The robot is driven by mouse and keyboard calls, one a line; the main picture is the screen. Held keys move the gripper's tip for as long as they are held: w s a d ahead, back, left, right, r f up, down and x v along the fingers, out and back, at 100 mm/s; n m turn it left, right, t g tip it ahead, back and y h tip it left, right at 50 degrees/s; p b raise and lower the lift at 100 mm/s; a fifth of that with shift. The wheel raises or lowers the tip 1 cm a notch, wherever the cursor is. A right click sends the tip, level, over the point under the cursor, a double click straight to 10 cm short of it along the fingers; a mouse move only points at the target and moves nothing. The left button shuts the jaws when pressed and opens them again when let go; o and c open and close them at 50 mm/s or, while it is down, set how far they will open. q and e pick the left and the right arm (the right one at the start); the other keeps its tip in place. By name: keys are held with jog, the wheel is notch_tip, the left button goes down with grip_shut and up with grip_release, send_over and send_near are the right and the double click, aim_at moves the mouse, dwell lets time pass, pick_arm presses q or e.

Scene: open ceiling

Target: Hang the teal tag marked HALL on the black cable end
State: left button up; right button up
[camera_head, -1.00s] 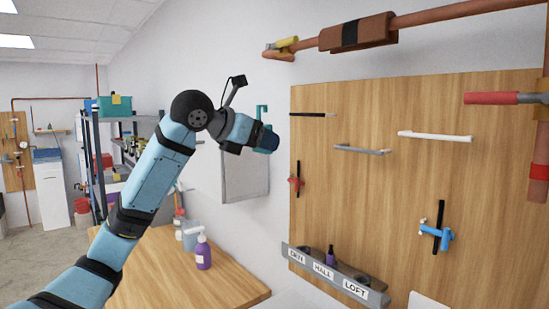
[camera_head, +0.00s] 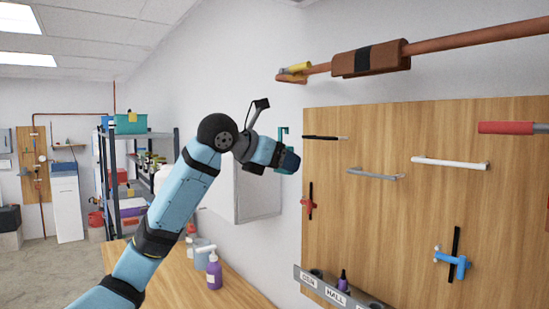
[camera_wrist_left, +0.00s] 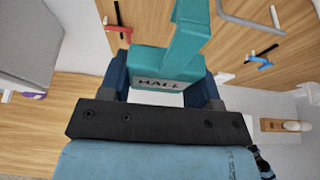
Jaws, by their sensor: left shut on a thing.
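The teal tag (camera_wrist_left: 150,62), with HALL readable on it, is held between the fingers of my left gripper (camera_wrist_left: 160,88) in the left wrist view. Its hook part stands up from the body. In the head view the tag's hook (camera_head: 283,134) shows above my left gripper (camera_head: 287,159), which is shut on the tag. The black cable end (camera_head: 323,137) sticks out from the upper left of the wooden board, with a pale tip at its right. The tag is just left of it in the picture and apart from it; the depth gap is unclear. My right gripper is out of view.
The wooden board (camera_head: 400,220) carries a grey handle (camera_head: 375,174), a white handle (camera_head: 450,163), a red valve (camera_head: 308,202) and a blue valve (camera_head: 452,262). A grey label rack (camera_head: 316,285) is below. A copper pipe (camera_head: 470,38) runs above. A grey wall cabinet (camera_head: 258,192) is behind my arm.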

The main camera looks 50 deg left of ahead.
pick_arm(q)
jog(key=w+p, duration=0.5)
jog(key=w, duration=0.6)
jog(key=shift+d+p, duration=0.3)
jog(key=shift+d, duration=0.15)
jog(key=shift+w, duration=0.1)
dwell(0.4)
dwell(0.4)
jog(key=shift+p, duration=0.4)
jog(key=shift+p, duration=0.35)
dwell(0.6)
jog(key=shift+f, duration=0.75)
dwell(0.4)
